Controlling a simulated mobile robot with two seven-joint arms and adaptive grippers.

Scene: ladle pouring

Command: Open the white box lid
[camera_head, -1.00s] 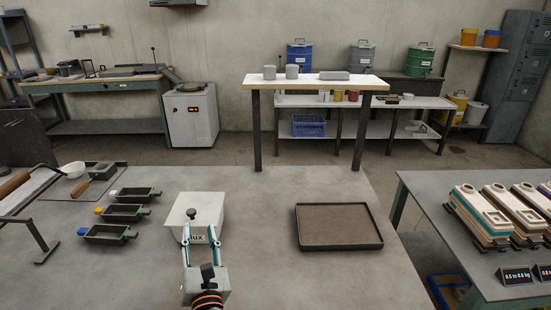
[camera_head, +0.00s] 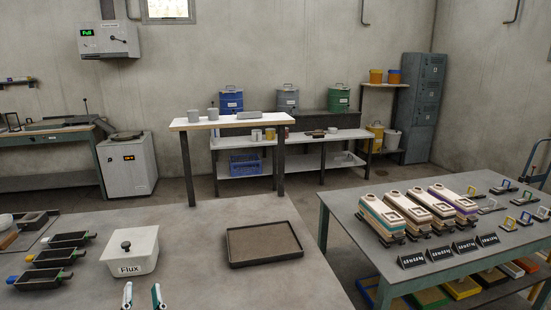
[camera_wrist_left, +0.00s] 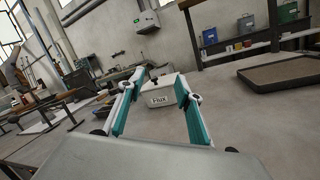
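The white box labelled "Flux" (camera_head: 131,254) stands on the grey table, its lid on and a black knob (camera_head: 125,246) on top. My left gripper (camera_head: 142,296) is open and empty at the bottom edge of the head view, nearer to me than the box and apart from it. In the left wrist view the box (camera_wrist_left: 160,96) shows beyond and between the two open fingers (camera_wrist_left: 158,92). My right gripper is in neither view.
A dark tray (camera_head: 264,243) lies right of the box. Several black ladle-like moulds (camera_head: 50,257) lie to its left. A second table (camera_head: 440,260) with stacked moulds stands at right. The table between box and tray is clear.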

